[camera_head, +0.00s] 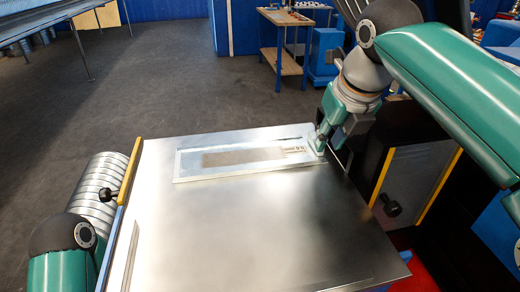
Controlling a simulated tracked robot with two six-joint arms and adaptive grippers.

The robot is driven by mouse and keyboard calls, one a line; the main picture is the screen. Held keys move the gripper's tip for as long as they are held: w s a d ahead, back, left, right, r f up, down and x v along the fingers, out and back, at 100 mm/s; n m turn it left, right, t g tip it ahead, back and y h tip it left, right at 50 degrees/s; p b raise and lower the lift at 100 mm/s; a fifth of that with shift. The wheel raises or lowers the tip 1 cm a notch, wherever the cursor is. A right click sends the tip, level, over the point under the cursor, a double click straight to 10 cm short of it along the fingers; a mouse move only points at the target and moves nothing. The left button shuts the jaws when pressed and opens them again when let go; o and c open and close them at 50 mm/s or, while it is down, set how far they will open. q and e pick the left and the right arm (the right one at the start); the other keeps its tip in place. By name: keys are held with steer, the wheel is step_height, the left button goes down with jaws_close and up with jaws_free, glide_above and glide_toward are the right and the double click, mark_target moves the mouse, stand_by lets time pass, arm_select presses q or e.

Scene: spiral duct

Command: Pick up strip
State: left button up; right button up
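A flat, pale, shiny strip (195,165) lies across the far part of the metal tabletop (250,225), with a darker brownish rectangle (243,158) on its middle. My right gripper (321,146) reaches down from the upper right to the strip's right end. Its fingertips are at or just above that end; they are small and overlap it, so I cannot tell whether they grip it.
A ribbed silver duct (97,190) stands left of the tabletop. A wooden workbench (285,40) stands behind. The tabletop's middle is clear.

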steer(key=w+p, duration=0.1)
steer(key=w, duration=0.3)
steer(key=shift+a+r+p, duration=0.1)
steer(key=shift+a+p, duration=0.3)
steer(key=b+x, duration=0.1)
steer(key=x, duration=0.1)
steer(key=shift+f, duration=0.45)
steer(key=shift+w+f, duration=0.15)
steer(key=shift+f, duration=0.05)
steer(key=shift+c, duration=0.2)
steer(key=shift+r, duration=0.1)
jaws_close()
